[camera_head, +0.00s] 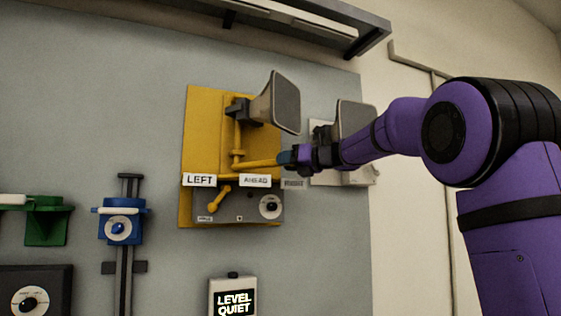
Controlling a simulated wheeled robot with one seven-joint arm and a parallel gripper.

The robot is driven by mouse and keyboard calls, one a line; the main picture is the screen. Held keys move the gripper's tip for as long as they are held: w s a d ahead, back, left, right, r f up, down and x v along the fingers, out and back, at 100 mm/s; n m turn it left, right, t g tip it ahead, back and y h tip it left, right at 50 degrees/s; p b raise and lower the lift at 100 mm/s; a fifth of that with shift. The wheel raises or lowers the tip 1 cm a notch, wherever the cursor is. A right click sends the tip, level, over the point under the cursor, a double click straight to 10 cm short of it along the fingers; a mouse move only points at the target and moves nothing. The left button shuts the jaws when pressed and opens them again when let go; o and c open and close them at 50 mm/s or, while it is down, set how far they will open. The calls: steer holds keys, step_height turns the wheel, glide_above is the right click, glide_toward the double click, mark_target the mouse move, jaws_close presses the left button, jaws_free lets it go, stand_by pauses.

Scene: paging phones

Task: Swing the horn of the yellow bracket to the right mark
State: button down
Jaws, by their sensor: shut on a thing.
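The yellow bracket (202,130) is mounted on the grey wall. Its horn (277,100) has a grey rectangular mouth facing right and toward me. A yellow bar (260,163) runs right from the bracket's post to a dark blue end. My gripper (290,157) is shut on the bar's end; the jaws hide part of it. Below are a LEFT plate (199,180), an AHEAD plate (255,181) and a third plate (293,184), further right, whose text is too small to read. The bar's end is above and near the third plate.
A second horn (354,117) on a white bracket stands just right, behind my gripper. Under the yellow bracket is a grey panel (240,208) with a yellow lever and a dial. A blue slider (121,222), a green bracket (46,220) and a LEVEL QUIET display (233,298) are lower.

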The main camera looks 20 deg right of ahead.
steer(key=shift+w+d+f+n+g+y, duration=0.1)
steer(key=shift+w+d+n+g+y, duration=0.5)
steer(key=shift+d+y, duration=0.15)
steer(key=c, duration=0.8)
jaws_free()
steer(key=shift+o, duration=0.3)
steer(key=shift+s, duration=0.15)
steer(key=v, duration=1)
steer(key=shift+s+d, duration=0.2)
steer(key=shift+d, duration=0.1)
